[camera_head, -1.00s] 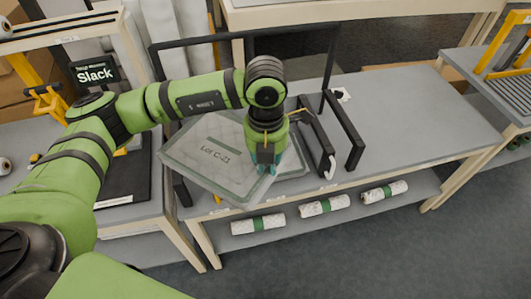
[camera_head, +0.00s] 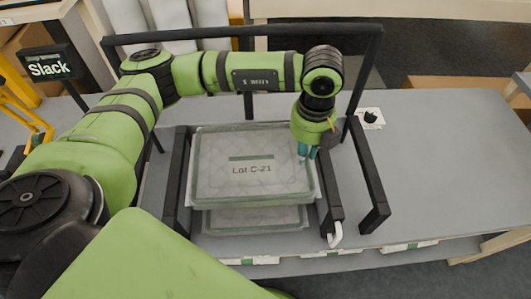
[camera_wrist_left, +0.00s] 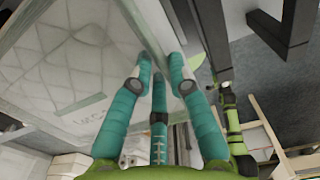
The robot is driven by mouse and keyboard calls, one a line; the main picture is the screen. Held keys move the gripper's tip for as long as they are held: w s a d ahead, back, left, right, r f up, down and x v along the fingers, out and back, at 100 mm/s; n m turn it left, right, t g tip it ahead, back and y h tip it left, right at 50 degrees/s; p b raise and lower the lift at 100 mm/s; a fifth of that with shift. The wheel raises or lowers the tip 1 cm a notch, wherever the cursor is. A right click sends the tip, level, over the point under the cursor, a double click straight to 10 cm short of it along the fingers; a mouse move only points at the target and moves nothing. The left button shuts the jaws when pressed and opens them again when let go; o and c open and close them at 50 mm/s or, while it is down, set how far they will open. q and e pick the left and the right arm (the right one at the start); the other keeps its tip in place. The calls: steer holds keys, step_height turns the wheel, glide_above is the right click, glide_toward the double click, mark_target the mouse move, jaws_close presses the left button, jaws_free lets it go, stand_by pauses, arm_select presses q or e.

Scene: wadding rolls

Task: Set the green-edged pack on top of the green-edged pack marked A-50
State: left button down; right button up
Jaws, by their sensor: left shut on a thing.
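The pack reading "Lot C-21" (camera_head: 250,182) is a pale quilted slab in clear wrap with greenish edges and a green stripe. My left gripper (camera_head: 308,152) is shut on its right edge and holds it roughly level. In the left wrist view the teal fingers (camera_wrist_left: 162,75) are at the edge of the pack (camera_wrist_left: 60,65). A second pack with greenish edges (camera_head: 255,220) lies beneath it on the table, between black rails. Its marking is hidden, and I cannot tell whether the two packs touch. My right gripper is not in view.
A black frame stands around the packs, with a left rail (camera_head: 178,180) and right rails (camera_head: 370,185). A white hook-like handle (camera_head: 335,235) is at the front right. The grey tabletop (camera_head: 450,150) is clear at right. A "Slack" sign (camera_head: 49,66) stands at left.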

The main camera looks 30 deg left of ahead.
arm_select(q)
steer(key=f, duration=0.2)
steer(key=s+f, duration=0.1)
steer(key=f, duration=0.3)
steer(key=f+p, duration=0.1)
steer(key=f, duration=0.2)
steer(key=f+p, duration=0.1)
steer(key=f, duration=0.2)
steer(key=shift+w, duration=0.25)
steer(key=shift+f, duration=0.15)
steer(key=shift+f+b, duration=0.3)
steer(key=shift+f, duration=0.2)
steer(key=c, duration=1.2)
jaws_free()
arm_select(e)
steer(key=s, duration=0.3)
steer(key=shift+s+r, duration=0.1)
